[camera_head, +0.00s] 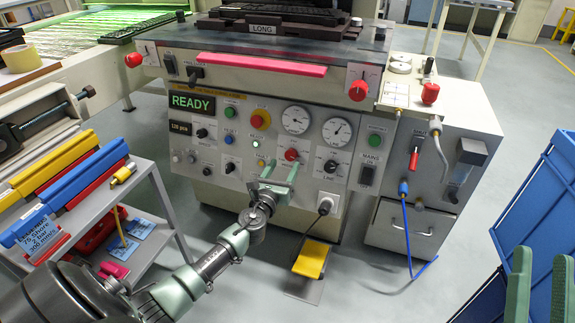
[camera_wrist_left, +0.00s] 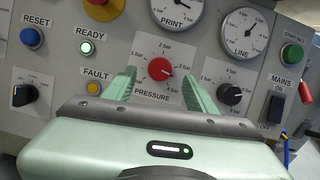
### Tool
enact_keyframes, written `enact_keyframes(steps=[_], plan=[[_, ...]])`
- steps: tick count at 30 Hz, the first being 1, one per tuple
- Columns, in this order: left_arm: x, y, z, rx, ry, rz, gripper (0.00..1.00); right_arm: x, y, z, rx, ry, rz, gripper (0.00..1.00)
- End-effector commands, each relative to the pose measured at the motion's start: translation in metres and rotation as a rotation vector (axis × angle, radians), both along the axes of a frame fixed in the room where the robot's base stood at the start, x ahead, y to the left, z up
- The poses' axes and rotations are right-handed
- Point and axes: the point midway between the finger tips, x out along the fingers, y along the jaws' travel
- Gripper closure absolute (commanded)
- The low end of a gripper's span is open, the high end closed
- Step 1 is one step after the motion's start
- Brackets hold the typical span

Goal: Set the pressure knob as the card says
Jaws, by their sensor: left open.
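The red pressure knob (camera_head: 291,154) is on the front panel of the printing machine. In the left wrist view the knob (camera_wrist_left: 160,69) has a bar scale around it and the word PRESSURE below; its pale mark seems to point right and slightly down. My left gripper (camera_head: 280,168) is open, with its green fingers to either side of the knob and apart from it in the picture. I cannot tell if the tips reach the knob's depth. The card (camera_head: 41,236) on the left trolley reads 75 shore, 2 bar, 300 mm/s. My right gripper (camera_head: 541,285) is open at the lower right.
A black knob (camera_wrist_left: 230,94) sits right of the pressure knob. The fault lamp (camera_wrist_left: 93,88) and ready lamp (camera_wrist_left: 86,48) are to its left. Gauges (camera_head: 296,119) are above. A blue crate (camera_head: 545,190) stands at the right.

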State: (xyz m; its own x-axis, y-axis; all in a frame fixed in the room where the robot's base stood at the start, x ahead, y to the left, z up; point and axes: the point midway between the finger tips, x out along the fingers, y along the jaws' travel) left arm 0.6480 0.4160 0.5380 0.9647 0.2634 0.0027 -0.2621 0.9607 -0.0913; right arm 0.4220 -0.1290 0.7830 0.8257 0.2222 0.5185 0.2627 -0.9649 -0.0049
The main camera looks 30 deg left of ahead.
Motion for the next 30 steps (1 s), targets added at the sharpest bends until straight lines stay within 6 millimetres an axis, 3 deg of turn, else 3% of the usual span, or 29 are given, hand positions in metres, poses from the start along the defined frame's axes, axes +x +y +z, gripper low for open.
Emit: enact_keyframes(steps=[3, 9, 20, 26, 30], plan=[[0.019, 0.005, -0.002, -0.002, 0.000, 0.001, 0.44, -0.012, -0.001, 0.014, 0.030, -0.105, 0.006, 0.64], [0.035, 0.009, -0.002, -0.003, 0.001, 0.001, 0.44, -0.028, -0.003, 0.033, 0.067, -0.228, 0.012, 0.64], [0.039, 0.010, -0.001, -0.005, 0.002, 0.000, 0.44, -0.034, -0.004, 0.038, 0.077, -0.264, 0.015, 0.64], [0.039, 0.010, -0.002, -0.005, 0.002, 0.000, 0.97, -0.033, -0.004, 0.038, 0.076, -0.263, 0.014, 0.64], [0.039, 0.010, -0.002, -0.007, 0.001, 0.001, 1.00, -0.033, -0.004, 0.038, 0.077, -0.262, 0.013, 0.64]])
